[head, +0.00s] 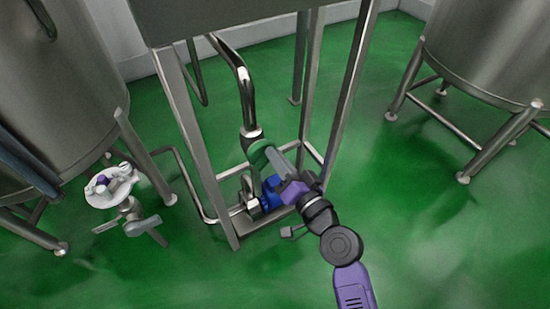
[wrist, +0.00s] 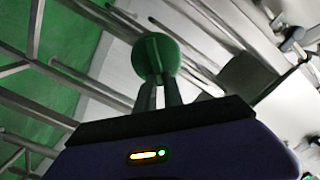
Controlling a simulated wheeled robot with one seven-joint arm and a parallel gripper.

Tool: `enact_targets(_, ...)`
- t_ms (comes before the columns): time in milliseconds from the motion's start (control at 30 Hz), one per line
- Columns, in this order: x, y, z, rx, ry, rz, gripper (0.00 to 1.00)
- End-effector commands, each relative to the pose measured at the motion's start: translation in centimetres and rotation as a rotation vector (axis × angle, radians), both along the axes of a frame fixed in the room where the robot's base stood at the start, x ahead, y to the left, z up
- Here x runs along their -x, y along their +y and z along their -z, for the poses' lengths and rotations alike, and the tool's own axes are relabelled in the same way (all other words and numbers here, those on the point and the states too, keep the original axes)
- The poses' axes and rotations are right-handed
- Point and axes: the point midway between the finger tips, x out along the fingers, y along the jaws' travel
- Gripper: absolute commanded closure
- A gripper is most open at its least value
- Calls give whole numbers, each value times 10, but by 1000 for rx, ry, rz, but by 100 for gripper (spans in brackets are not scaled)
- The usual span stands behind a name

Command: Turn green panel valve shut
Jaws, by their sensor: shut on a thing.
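The green panel valve shows as a round green part (head: 260,154) at the lower end of a steel pipe on the panel's frame, near the middle of the head view. In the wrist view its green disc (wrist: 155,57) stands right at the fingertips. My gripper (head: 279,172) reaches it from the lower right. In the wrist view the two fingers of my gripper (wrist: 159,88) are close together, shut on the valve's handle. The fingers hide part of the handle, and its exact angle cannot be told.
A blue pump-like part (head: 268,194) sits just below the valve, close to my gripper. Steel frame legs (head: 340,100) stand around it. A tank (head: 490,50) is at right, and a white round fitting (head: 111,187) at left. Green floor is open at lower right.

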Motion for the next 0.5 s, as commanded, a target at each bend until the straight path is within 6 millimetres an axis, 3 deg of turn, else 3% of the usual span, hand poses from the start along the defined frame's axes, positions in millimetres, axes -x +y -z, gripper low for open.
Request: enact_targets(500, -4, -7, 11, -399, 271, 2, 100)
